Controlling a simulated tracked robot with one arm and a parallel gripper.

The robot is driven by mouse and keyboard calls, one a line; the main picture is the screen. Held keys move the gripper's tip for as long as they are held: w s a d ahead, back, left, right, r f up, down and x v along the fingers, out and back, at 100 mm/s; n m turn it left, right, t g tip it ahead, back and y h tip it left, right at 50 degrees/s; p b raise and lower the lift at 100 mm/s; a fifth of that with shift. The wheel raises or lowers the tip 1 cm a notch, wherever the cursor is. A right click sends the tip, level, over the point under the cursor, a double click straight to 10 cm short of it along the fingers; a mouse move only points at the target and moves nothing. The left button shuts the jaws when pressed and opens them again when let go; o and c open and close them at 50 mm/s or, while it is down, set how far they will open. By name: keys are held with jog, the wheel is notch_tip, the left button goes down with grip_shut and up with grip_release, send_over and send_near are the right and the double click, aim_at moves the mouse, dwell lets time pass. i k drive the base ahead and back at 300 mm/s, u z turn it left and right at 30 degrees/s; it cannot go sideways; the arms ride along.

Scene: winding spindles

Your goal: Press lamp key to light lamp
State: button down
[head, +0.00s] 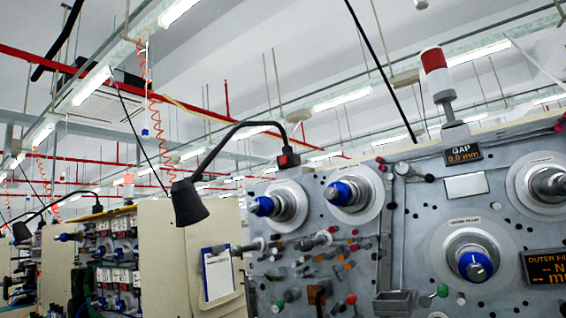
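A black gooseneck lamp (190,203) hangs in front of the winding machine, left of the middle of the head view. Its curved arm rises from a small black base at the machine's top edge. A red key (288,160) sits on that base. The shade points down, and no glow shows at it. Nothing touches the lamp or the key. My gripper is not in view.
The grey machine panel (415,225) fills the right side, with blue-tipped spindles (352,193), knobs and levers sticking out. A red and white signal light (437,75) stands on top. A clipboard (218,275) hangs below the lamp. A second lamp (22,231) stands far left.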

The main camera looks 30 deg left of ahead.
aim_at(283, 160)
jog(key=k, duration=0.65)
jog(key=u, duration=0.9)
jog(key=i, duration=2.4)
jog(key=z, duration=0.75)
jog(key=k, duration=0.9)
jog(key=z, duration=0.05)
